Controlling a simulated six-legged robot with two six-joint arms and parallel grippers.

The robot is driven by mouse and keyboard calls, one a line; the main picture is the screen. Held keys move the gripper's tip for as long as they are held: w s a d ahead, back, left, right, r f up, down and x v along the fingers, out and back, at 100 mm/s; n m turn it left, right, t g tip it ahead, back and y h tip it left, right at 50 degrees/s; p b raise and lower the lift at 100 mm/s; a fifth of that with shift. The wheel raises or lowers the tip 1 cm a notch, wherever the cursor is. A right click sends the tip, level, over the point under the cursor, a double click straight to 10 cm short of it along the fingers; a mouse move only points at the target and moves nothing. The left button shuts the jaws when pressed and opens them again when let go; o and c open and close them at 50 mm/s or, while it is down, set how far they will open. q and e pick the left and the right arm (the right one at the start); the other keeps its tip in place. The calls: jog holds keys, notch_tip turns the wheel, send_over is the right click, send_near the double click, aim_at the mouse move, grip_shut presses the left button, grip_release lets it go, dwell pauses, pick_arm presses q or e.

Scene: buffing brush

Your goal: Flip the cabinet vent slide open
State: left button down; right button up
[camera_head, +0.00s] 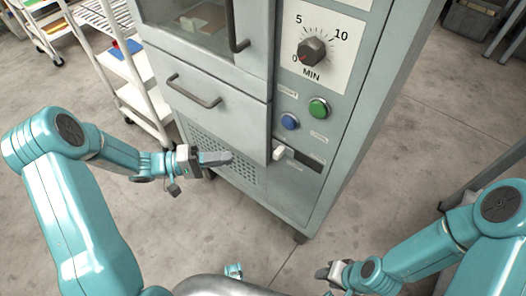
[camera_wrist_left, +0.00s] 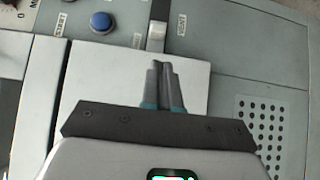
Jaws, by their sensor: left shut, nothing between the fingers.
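The vent slide's white knob (camera_head: 278,152) sits at the left end of a short dark slot (camera_head: 306,160) on the grey cabinet (camera_head: 345,125), below the blue and green buttons. My left gripper (camera_head: 229,157) is shut and empty in front of the cabinet, its tips pointing toward the knob from the left. In the left wrist view the shut fingertips (camera_wrist_left: 160,66) appear just short of the knob (camera_wrist_left: 157,36); whether they touch cannot be told. My right gripper (camera_head: 326,272) is low at the front, apart from the cabinet, and its jaws are too small to read.
A perforated vent panel (camera_head: 220,155) lies behind the left gripper, below a drawer with a handle (camera_head: 193,90). A blue button (camera_head: 290,121), green button (camera_head: 318,107) and timer dial (camera_head: 312,50) are above the slot. A white shelf cart (camera_head: 130,68) stands left.

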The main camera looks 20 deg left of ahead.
pick_arm(q)
jog(key=shift+s, duration=0.1)
pick_arm(e)
jog(key=shift+w, duration=0.1)
pick_arm(q)
send_near(279, 152)
jog(key=w+d+f, duration=0.2)
jog(key=w+d, duration=0.1)
jog(key=d, duration=0.1)
jog(key=shift+w+d+r, duration=0.1)
pick_arm(e)
jog(key=shift+f, duration=0.15)
pick_arm(q)
jog(key=shift+d, duration=0.1)
